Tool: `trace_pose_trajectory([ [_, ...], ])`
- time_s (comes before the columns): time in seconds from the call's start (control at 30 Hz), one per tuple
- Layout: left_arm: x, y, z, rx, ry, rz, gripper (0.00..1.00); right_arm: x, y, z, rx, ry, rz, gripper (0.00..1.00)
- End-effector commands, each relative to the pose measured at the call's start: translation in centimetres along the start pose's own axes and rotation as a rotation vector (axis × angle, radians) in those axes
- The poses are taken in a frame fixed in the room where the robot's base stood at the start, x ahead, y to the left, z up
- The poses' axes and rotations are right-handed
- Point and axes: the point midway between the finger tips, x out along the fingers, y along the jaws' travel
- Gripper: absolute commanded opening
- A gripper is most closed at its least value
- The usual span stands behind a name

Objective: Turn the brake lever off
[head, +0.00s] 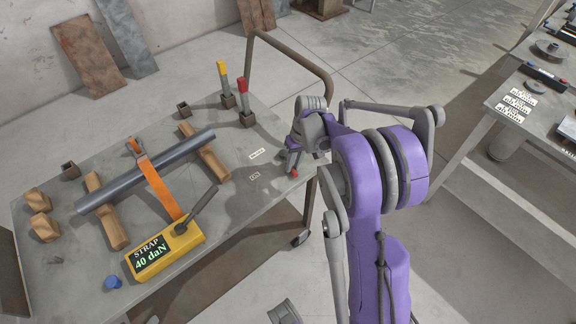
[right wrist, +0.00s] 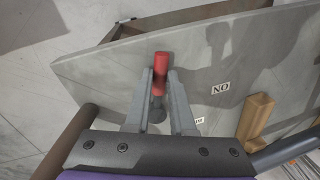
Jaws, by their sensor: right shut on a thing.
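The brake lever (right wrist: 160,75) has a red grip and a dark shaft in the right wrist view. Its red tip also shows in the head view (head: 294,173), at the right edge of the cart table. In the head view my right gripper (head: 293,160) hides most of the lever. My left gripper is not in view.
The cart table (head: 235,205) carries a grey tube (head: 110,198) on wooden blocks, an orange strap (head: 160,190) and a yellow STRAP 40 daN box (head: 165,250). Red and yellow posts (head: 243,88) stand at the back. A brown rail (head: 290,45) rises behind my right gripper.

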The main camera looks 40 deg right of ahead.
Motion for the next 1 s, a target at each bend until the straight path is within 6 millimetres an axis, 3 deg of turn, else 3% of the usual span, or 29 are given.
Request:
trace_pose_trajectory([
  [0.4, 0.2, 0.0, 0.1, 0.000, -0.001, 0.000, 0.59, -0.3, 1.6, -0.4, -0.238, -0.046, 0.001, 0.00],
  [1.0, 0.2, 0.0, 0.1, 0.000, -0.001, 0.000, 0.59, -0.4, 2.0, -0.5, -0.295, -0.058, 0.002, 0.00],
])
